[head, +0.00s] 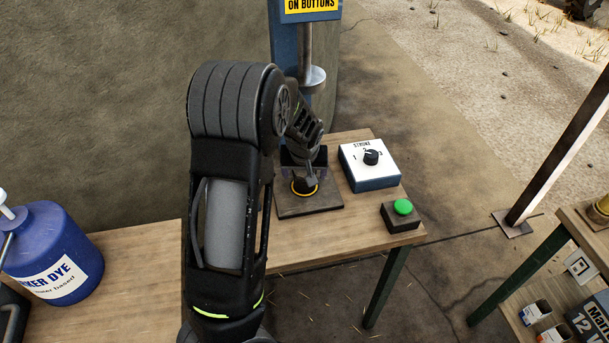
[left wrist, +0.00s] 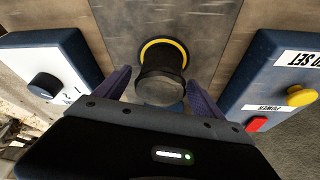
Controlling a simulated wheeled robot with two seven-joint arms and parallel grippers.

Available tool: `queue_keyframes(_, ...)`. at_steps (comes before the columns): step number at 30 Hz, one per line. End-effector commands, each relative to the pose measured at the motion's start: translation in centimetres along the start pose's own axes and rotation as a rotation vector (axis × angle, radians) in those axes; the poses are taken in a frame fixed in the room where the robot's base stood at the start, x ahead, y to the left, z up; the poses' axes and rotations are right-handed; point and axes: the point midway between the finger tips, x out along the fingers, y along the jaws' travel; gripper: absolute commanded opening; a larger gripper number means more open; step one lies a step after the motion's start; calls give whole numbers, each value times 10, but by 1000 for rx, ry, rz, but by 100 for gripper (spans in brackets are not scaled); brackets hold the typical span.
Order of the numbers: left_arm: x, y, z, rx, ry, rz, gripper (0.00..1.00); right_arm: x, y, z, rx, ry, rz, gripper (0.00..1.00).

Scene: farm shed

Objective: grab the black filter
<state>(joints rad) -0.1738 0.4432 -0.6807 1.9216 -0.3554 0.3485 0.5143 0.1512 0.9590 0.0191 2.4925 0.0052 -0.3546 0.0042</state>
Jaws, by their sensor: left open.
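The black filter (left wrist: 161,82) is a short dark cylinder standing upright on a yellow-ringed spot of a dark metal plate (head: 322,206) under the press. In the head view the filter (head: 304,187) is partly covered by my left gripper (head: 308,172), which reaches down over it. In the left wrist view my left gripper (left wrist: 157,95) is open, with one finger on each side of the filter's near end. I cannot tell whether the fingers touch it. My right gripper is not in view.
A white-topped box with a black stroke knob (head: 371,157) and a green button (head: 402,207) stand right of the plate. The blue press (head: 287,50) rises behind. A blue dye jug (head: 48,250) stands at left. A box with red and yellow buttons (left wrist: 280,95) is close beside my gripper.

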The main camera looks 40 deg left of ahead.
Motion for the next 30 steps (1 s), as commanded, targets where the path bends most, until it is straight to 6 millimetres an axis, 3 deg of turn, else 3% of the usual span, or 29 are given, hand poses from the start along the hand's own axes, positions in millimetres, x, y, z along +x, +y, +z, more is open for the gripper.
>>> queue_keyframes(6, 20, 0, -1, 1, 1, -1, 79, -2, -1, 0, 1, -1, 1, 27)
queue_keyframes(23, 20, 0, 0, 1, 1, 0, 79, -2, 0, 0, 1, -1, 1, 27)
queue_keyframes(30, 20, 0, 0, 1, 1, 0, 60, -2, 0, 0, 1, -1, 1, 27)
